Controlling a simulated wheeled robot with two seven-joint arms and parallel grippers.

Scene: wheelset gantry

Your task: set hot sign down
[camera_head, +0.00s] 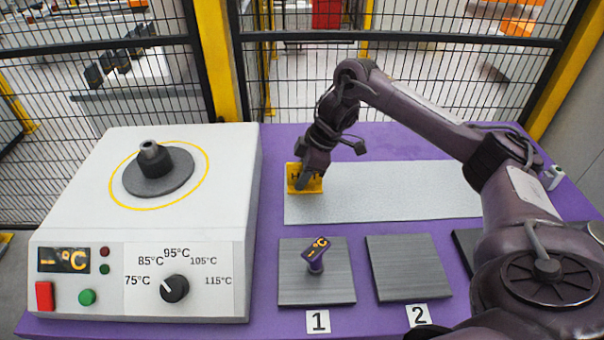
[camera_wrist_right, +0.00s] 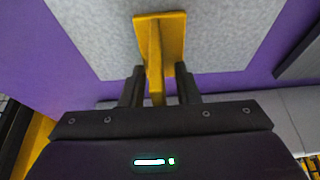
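The yellow hot sign (camera_head: 304,180) stands at the left end of the pale grey mat (camera_head: 400,190), its dark lettering partly covered by my right gripper. In the right wrist view the sign (camera_wrist_right: 156,50) shows as a yellow plate with a thin upright part, over the grey mat. My right gripper (camera_head: 309,176) is at the sign from above. In the wrist view its two dark fingers (camera_wrist_right: 159,75) are on either side of the upright part, with a small gap showing on each side. My left gripper is not in view.
A white heater unit (camera_head: 100,240) with a dial stands at the left. Grey plates 1 (camera_head: 290,290) and 2 (camera_head: 408,268) lie in front of the mat; a small purple gauge (camera_head: 317,254) stands on plate 1. Mesh fencing is behind the purple table.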

